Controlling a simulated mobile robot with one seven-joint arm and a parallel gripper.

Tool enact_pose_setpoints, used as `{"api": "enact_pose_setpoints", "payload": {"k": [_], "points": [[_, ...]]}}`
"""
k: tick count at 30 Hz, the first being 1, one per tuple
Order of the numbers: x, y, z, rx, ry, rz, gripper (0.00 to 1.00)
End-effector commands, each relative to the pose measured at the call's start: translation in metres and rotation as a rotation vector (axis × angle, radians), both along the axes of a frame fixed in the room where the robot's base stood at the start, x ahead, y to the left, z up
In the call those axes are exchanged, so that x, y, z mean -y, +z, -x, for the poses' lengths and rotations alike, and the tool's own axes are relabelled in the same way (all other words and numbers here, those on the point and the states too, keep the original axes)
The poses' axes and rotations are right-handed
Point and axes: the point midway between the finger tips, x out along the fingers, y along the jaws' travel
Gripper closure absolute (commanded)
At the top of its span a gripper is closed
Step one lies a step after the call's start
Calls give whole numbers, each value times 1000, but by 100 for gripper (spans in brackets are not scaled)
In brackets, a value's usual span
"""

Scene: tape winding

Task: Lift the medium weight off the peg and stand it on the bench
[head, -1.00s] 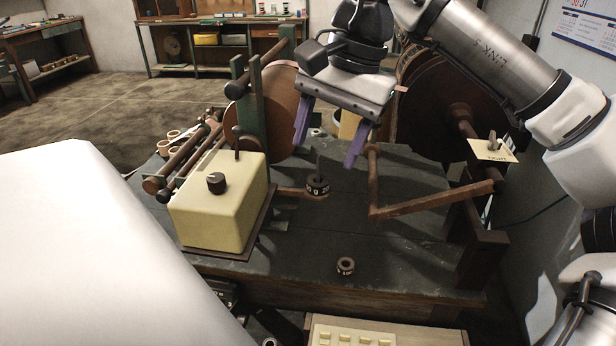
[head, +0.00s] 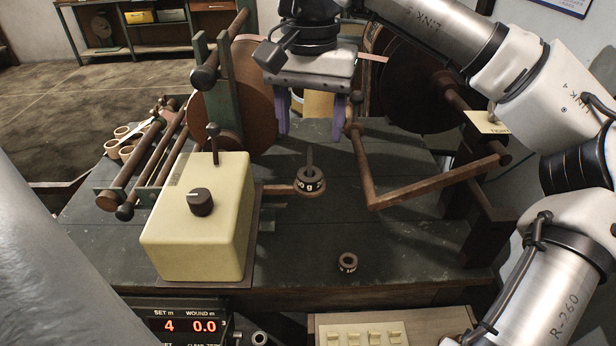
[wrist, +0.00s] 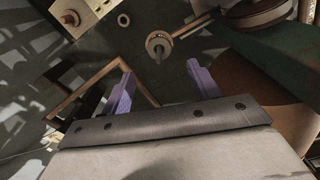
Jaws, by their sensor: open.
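A dark ring-shaped weight (head: 311,181) with pale markings sits around an upright peg (head: 309,156) on a short arm beside the yellow box; I cannot read its size clearly. In the wrist view this weight (wrist: 159,41) lies beyond the fingertips, between their lines. My gripper (head: 311,120) has purple fingers, open and empty, above and behind the peg in the head view; the fingers also show in the wrist view (wrist: 162,80). A smaller ring weight (head: 347,262) lies on the bench (head: 300,235) near its front edge.
A yellow box (head: 195,225) with a knob and lever stands left of the peg. A bent brown crank (head: 420,187) reaches across on the right. Large reels (head: 232,110) stand behind. Bare bench top lies between the peg and the smaller weight.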

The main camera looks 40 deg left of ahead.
Motion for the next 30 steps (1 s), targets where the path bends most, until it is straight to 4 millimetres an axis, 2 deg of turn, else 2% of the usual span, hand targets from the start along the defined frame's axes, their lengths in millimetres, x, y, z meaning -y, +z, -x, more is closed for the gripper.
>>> {"api": "enact_pose_setpoints", "payload": {"k": [3,11,19,23,29,30], "points": [[0,-21,0,-1,1,0,39],[0,-41,1,0,0,-1,39],[3,-79,2,-1,1,0,39],[2,-87,3,-1,1,-3,39],[2,-88,3,0,1,-2,39],[2,-88,3,0,1,-2,44]]}}
